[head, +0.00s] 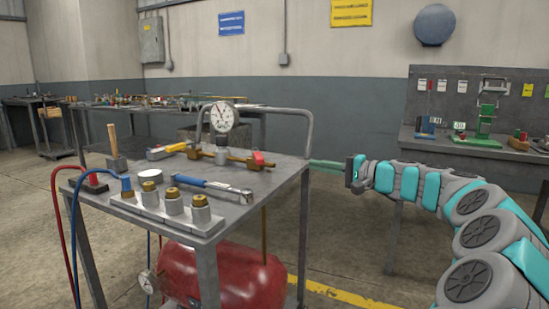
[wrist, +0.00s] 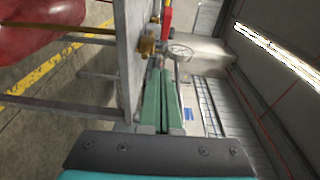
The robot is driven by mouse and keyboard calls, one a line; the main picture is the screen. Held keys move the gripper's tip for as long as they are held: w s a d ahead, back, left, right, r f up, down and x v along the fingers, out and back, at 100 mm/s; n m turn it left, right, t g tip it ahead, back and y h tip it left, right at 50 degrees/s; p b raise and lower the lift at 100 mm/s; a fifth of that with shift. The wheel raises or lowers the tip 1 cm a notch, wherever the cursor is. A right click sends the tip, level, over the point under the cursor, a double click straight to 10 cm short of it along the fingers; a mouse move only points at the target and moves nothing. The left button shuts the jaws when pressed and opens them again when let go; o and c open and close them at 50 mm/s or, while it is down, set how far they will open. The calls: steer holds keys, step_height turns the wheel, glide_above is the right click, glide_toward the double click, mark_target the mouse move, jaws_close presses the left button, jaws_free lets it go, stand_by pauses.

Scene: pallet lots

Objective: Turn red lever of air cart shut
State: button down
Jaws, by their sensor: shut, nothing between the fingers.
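The air cart (head: 285,172) is a grey metal table with a red tank (head: 225,275) below. A brass pipe (head: 235,158) with a round white gauge (head: 222,117) lies on its top. The small red lever (head: 258,158) sits at the pipe's right end. My gripper (head: 311,163) has green fingers pressed together and empty. It points left at the cart's right edge, apart from the lever. In the wrist view, the fingers (wrist: 160,75) point up toward the brass pipe end (wrist: 147,46), and the red lever (wrist: 167,18) shows beyond it.
A bent handle rail (head: 275,110) rises at the cart's right rear. A workbench (head: 455,145) stands at the right wall.

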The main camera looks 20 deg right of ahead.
mark_target(257, 157)
steer(key=x, duration=0.4)
steer(key=a+x, duration=0.1)
steer(key=x, duration=0.3)
steer(key=s+a+r+p+x, duration=0.1)
steer(key=x, duration=0.3)
steer(key=shift+s+a, duration=0.1)
steer(key=shift+s, duration=0.05)
steer(key=shift+a+f, duration=0.1)
steer(key=shift+a, duration=0.3)
steer(key=shift+a+f+b, duration=0.1)
steer(key=shift+a+b, duration=0.05)
steer(key=shift+b, duration=0.3)
